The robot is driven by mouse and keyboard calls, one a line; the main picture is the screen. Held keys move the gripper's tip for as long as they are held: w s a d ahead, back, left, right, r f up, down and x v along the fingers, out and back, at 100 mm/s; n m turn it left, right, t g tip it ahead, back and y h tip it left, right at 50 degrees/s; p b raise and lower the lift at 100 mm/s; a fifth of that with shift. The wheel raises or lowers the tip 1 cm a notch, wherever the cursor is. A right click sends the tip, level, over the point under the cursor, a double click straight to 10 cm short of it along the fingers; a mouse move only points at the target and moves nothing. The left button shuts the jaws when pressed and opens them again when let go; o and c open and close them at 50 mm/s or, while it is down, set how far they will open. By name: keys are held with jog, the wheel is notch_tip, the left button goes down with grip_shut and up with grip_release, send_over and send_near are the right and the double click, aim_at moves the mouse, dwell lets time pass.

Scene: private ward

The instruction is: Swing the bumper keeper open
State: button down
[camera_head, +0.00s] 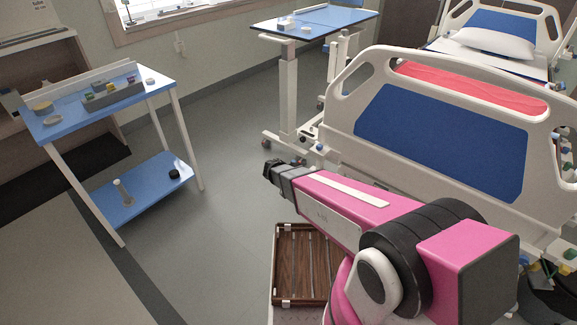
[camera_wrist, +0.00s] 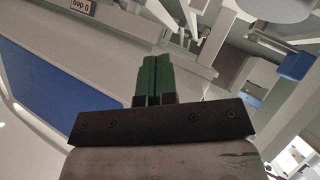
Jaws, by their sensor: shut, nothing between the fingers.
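The bed's footboard (camera_head: 440,120), a cream frame with a blue panel, stands to the right in the head view. I cannot pick out the bumper keeper for certain in either view. Small coloured fittings (camera_head: 320,147) show at the footboard's lower left corner, too small to tell apart. My gripper (camera_head: 268,168) is left of the footboard, pointing left, apart from the bed in the picture. In the wrist view my gripper (camera_wrist: 154,60) shows two green fingers pressed together with nothing between them. The blue panel (camera_wrist: 60,85) fills the left of that view.
An overbed table (camera_head: 312,22) with small items stands behind, near the window. A blue two-shelf trolley (camera_head: 100,95) holding small objects stands at left. A brown slatted tray (camera_head: 288,240) lies below my arm. The grey floor (camera_head: 215,200) between trolley and bed is clear.

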jog(key=w+a+f+t+h, duration=0.15)
jog(key=a+f+t, duration=0.25)
jog(key=a, duration=0.4)
jog(key=m+t+y, duration=0.1)
jog(key=m+t, duration=0.1)
jog(key=t, duration=0.3)
send_near(293, 160)
jog(key=x, duration=0.6)
jog(key=shift+s+d+f, duration=0.15)
jog(key=shift+d+f, duration=0.1)
jog(key=shift+f, duration=0.2)
jog(key=w+m+g+h, duration=0.1)
jog(key=g, duration=0.1)
jog(key=w+d+m+g+h, duration=0.1)
jog(key=m+g+h, duration=0.1)
jog(key=w+m+g+h, duration=0.1)
jog(key=shift+w+d+g+h, duration=0.1)
jog(key=shift+d+g+h, duration=0.15)
jog(key=shift+g, duration=0.15)
jog(key=shift+w+d, duration=1.05)
jog(key=shift+d, duration=0.25)
